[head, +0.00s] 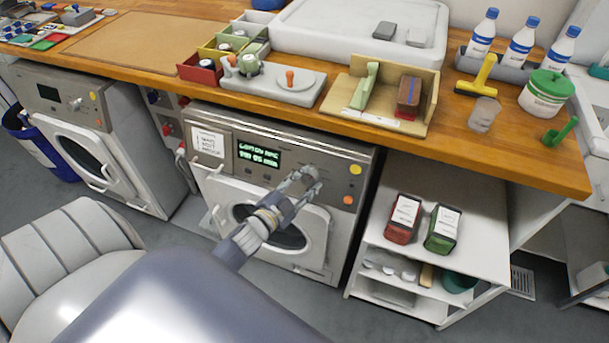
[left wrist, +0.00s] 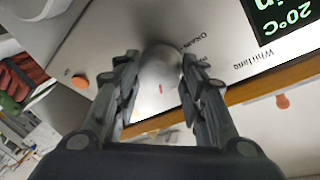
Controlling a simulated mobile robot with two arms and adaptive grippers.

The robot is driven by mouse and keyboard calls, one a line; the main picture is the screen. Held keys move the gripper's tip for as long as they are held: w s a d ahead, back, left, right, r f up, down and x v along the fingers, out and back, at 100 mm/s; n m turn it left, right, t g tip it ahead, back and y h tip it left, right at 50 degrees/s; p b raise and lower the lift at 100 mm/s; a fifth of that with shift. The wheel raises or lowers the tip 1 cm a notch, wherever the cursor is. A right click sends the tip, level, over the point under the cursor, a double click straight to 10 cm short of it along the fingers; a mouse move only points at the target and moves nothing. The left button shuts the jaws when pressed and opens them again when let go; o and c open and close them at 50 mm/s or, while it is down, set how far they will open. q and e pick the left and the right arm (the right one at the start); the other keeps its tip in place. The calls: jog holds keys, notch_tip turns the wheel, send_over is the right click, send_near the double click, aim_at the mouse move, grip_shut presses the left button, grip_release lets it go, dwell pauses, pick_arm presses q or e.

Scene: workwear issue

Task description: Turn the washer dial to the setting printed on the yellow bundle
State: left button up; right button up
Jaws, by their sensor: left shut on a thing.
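The washer (head: 300,268) in the middle has a lit green display (head: 260,155) on its panel. The text there is small in the head view; the left wrist view shows "20°C" on the display (left wrist: 290,18). My left gripper (head: 298,180) reaches the panel right of the display. In the left wrist view its fingers (left wrist: 160,85) are shut on the round silver dial (left wrist: 160,68), one on each side. A small red mark shows on the dial. Printed words stand around it, partly hidden. I see no yellow bundle. My right gripper is out of view.
Red (head: 403,218) and green (head: 442,229) bundles with white labels stand on the shelf unit (head: 480,215) right of the washer. A second washer (head: 85,145) stands at left. The wooden counter (head: 335,125) above holds trays, bottles and a tub.

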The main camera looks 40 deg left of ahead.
pick_arm(q)
jog(key=shift+r+m+g+h+p, duration=0.1)
jog(key=shift+m+g+h+p, duration=0.2)
jog(key=shift+m+p, duration=0.6)
jog(key=shift+m, duration=0.4)
jog(key=o, duration=1.1)
jog(key=shift+c, duration=0.2)
jog(key=shift+s, duration=0.1)
jog(key=s+r, duration=0.1)
jog(key=s, duration=1)
jog(key=shift+s+a+r, duration=0.3)
jog(key=shift+a+r, duration=0.1)
